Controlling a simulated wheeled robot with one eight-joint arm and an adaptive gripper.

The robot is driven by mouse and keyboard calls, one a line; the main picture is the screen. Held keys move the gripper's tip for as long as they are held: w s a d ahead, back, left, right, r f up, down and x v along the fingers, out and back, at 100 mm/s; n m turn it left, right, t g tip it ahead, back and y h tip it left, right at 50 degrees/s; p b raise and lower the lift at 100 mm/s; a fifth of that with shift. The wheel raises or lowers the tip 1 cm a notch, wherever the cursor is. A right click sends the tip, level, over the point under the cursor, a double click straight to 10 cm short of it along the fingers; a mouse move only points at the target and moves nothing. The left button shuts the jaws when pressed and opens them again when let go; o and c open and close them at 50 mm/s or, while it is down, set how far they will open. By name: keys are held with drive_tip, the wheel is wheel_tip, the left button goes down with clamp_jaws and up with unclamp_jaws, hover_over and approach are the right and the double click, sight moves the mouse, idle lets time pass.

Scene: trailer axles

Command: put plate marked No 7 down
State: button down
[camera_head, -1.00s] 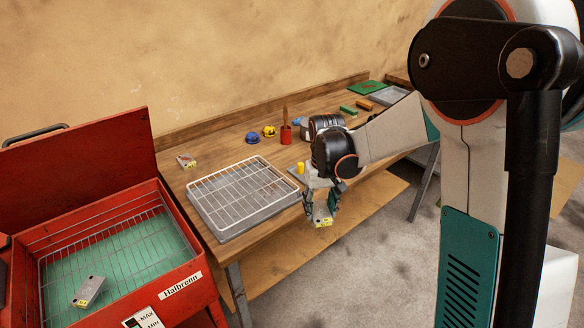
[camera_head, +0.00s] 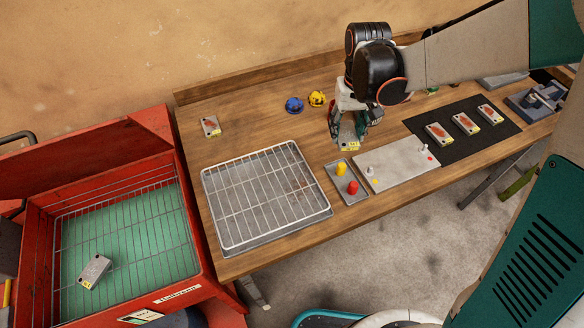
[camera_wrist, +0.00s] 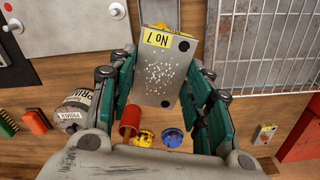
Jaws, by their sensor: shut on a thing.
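The grey plate marked No 7 (camera_wrist: 160,72) has a yellow label and white speckles on its face. In the wrist view it lies between the fingers of my gripper (camera_wrist: 165,95), which is shut on it. In the head view my gripper (camera_head: 348,138) hangs over the wooden bench (camera_head: 240,130), with the plate (camera_head: 347,144) below its fingers. I cannot tell whether the plate touches the bench.
A wire rack on a tray (camera_head: 262,228) lies left of my gripper. A small tray with yellow and red pegs (camera_head: 350,197), a pale board (camera_head: 396,163) and a black mat with several plates (camera_head: 415,125) lie nearby. A red open washer (camera_head: 30,215) stands left.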

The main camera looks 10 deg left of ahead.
sight(291, 185)
drive_tip(key=s+a+r+n+p, duration=0.3)
drive_tip(key=s+a+r+p, duration=0.6)
drive_tip(key=s+a+r, duration=0.3)
drive_tip(key=shift+n, duration=0.3)
drive_tip(key=f+b, duration=0.4)
drive_tip(key=f, duration=0.3)
drive_tip(key=w+f+b, duration=0.1)
drive_tip(key=f+b, duration=0.4)
drive_tip(key=f, duration=0.2)
drive_tip(key=a+f+b, duration=0.1)
drive_tip(key=f+b, duration=0.3)
drive_tip(key=f, duration=0.3)
drive_tip(key=shift+w+f, duration=0.2)
drive_tip(key=shift+f, duration=0.05)
drive_tip(key=shift+f+b, duration=0.15)
drive_tip(key=shift+b, duration=0.15)
drive_tip(key=c, duration=0.8)
unclamp_jaws()
wheel_tip(291, 185, up, 12)
drive_tip(key=p, duration=0.8)
drive_tip(key=shift+r, duration=0.2)
